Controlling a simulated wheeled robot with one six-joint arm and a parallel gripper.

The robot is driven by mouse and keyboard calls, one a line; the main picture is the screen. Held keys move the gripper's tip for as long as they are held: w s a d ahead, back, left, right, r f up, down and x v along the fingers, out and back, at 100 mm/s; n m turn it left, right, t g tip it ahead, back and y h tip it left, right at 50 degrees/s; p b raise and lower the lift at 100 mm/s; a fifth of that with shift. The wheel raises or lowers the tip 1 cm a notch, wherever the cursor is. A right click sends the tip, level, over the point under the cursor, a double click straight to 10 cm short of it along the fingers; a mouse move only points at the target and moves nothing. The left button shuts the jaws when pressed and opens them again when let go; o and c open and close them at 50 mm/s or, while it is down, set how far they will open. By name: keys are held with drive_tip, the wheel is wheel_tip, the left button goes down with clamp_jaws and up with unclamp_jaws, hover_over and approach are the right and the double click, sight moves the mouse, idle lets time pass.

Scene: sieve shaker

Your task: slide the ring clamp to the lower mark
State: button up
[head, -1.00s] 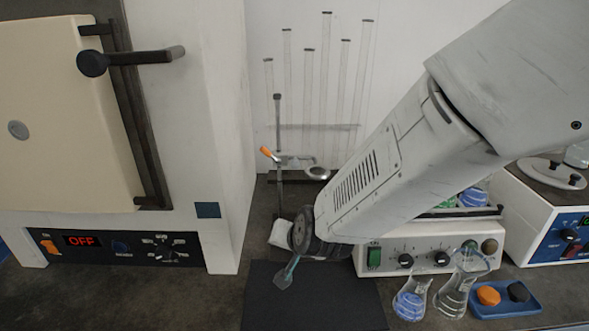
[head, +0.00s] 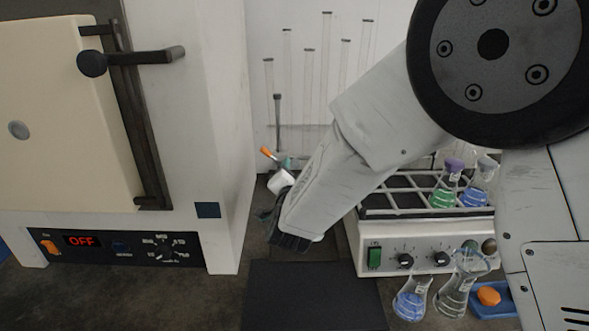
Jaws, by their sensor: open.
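The ring clamp (head: 268,153) is on a thin upright dark rod (head: 278,115) at the back, beside the white cabinet. Its orange handle points up and left; its ring is hidden behind my arm and gripper. My gripper (head: 286,163) is open, with a teal fingertip at the clamp's height just right of the handle. It overlaps the clamp and rod in the picture; I cannot tell whether it touches them or has the clamp between its fingers. The lower rod and stand base are hidden. No marks on the rod can be made out.
The white cabinet (head: 226,130) stands close on the left. A shaker (head: 385,258) with a flask rack is on the right; two flasks (head: 411,300) stand before it. Several tall glass tubes (head: 328,70) are behind. A dark mat (head: 310,295) lies clear in front.

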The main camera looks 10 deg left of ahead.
drive_tip(key=shift+w+a, duration=0.2)
drive_tip(key=shift+w, duration=0.95)
drive_tip(key=shift+c, duration=0.4)
clamp_jaws()
wheel_tip(320, 180, down, 9)
drive_tip(key=shift+f, duration=0.1)
drive_tip(key=shift+o, duration=0.4)
unclamp_jaws()
